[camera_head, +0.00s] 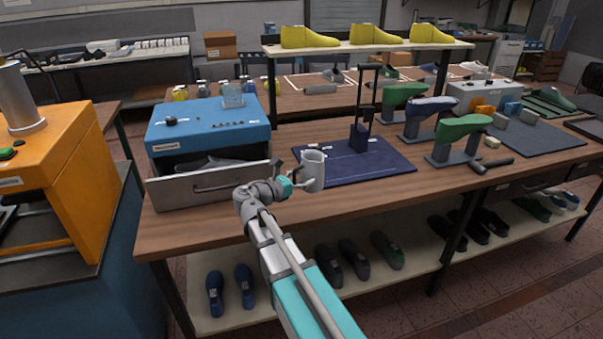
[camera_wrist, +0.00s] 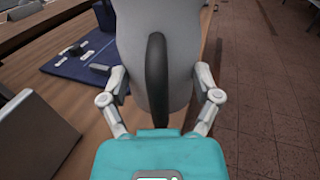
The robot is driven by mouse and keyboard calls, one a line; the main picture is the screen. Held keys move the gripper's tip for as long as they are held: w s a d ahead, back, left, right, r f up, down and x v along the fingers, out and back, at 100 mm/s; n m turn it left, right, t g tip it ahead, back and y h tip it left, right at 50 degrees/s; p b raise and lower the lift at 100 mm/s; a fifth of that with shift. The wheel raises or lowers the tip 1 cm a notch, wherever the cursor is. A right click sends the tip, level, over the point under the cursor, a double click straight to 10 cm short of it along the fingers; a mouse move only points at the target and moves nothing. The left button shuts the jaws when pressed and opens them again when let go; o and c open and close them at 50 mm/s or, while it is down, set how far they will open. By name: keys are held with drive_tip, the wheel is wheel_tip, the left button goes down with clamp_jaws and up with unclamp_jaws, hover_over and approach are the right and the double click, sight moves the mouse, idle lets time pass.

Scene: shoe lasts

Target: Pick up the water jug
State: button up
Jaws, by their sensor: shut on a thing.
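The water jug (camera_head: 313,170) is a pale grey-white vessel near the front edge of the workbench, beside the dark blue mat. My gripper (camera_head: 296,180) reaches it from the left and is shut on it. In the wrist view the jug (camera_wrist: 182,55) fills the upper middle, with its dark curved handle (camera_wrist: 157,80) facing the camera. The jug looks close to upright. The frames do not clearly show whether its base touches the bench.
A blue box with an open drawer (camera_head: 215,185) stands left of the jug. The dark blue mat (camera_head: 390,165) with a black stand (camera_head: 362,130) lies to its right. Green and blue shoe lasts on stands (camera_head: 462,128) are farther right. The bench edge is close in front.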

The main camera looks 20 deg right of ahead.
drive_tip(key=shift+s+a+r+p, duration=0.1)
drive_tip(key=shift+s+r+p, duration=0.25)
drive_tip(key=shift+s, duration=0.5)
drive_tip(key=shift+s+a+r+p, duration=0.1)
drive_tip(key=shift+s+r+p, duration=0.25)
drive_tip(key=shift+s, duration=0.45)
drive_tip(key=shift+s+a+r+p, duration=0.1)
drive_tip(key=shift+s+r+p, duration=0.25)
drive_tip(key=shift+s, duration=0.5)
drive_tip(key=shift+r, duration=0.1)
